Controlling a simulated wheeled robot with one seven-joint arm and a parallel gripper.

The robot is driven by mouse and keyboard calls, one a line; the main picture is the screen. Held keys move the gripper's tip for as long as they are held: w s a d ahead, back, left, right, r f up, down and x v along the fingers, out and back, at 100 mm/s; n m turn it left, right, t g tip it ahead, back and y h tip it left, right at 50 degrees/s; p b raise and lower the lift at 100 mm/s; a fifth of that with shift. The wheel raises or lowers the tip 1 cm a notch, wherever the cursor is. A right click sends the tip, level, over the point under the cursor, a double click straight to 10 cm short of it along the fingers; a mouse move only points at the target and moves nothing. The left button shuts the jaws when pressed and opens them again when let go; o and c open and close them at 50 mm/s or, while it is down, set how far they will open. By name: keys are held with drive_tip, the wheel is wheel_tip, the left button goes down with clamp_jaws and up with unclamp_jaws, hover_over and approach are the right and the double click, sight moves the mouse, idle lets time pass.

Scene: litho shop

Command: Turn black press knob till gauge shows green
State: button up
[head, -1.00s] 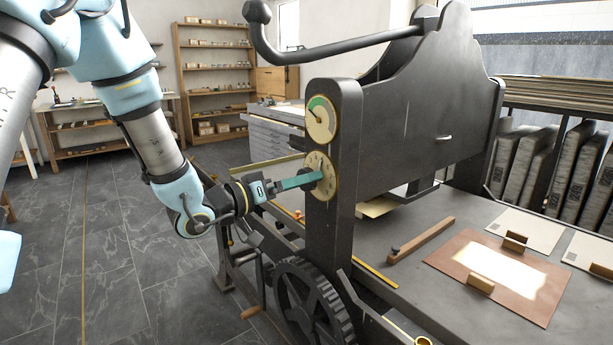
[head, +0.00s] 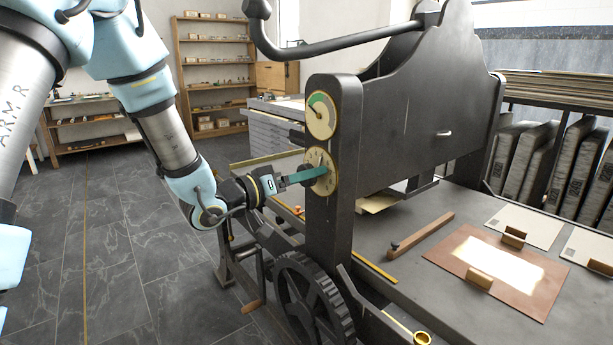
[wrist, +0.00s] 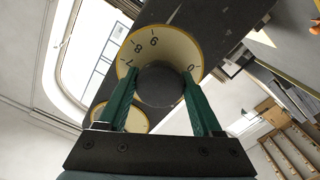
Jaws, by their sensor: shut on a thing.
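The black knob (wrist: 160,86) sits at the centre of a cream numbered dial (head: 329,180) on the front post of the dark press (head: 400,135). My gripper (head: 314,174) reaches it from the left. Its green fingers lie on either side of the knob in the wrist view (wrist: 160,98) and are shut on it. The fingers hide much of the knob in the head view. The round gauge (head: 321,117) is just above the dial, with a green sector at its upper left. Its needle is too small to read surely. Part of the gauge shows in the wrist view (wrist: 130,121).
A long dark lever (head: 335,50) runs above the gauge. A spoked wheel (head: 308,300) stands below the dial. The press bed (head: 420,260) at right carries a wooden bar (head: 422,232) and a brown-bordered plate (head: 530,300). Open floor lies at left.

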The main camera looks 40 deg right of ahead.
drive_tip(key=c, duration=0.5)
drive_tip(key=shift+f+m+b, duration=0.1)
drive_tip(key=shift+m+b, duration=0.2)
drive_tip(key=shift+b, duration=0.15)
drive_tip(key=m+b, duration=0.3)
drive_tip(key=b, duration=0.1)
drive_tip(key=shift+f, duration=0.15)
drive_tip(key=shift+m+b, duration=1.2)
drive_tip(key=shift+r+m+b, duration=0.2)
drive_tip(key=shift+m+b, duration=0.65)
drive_tip(key=shift+m, duration=0.05)
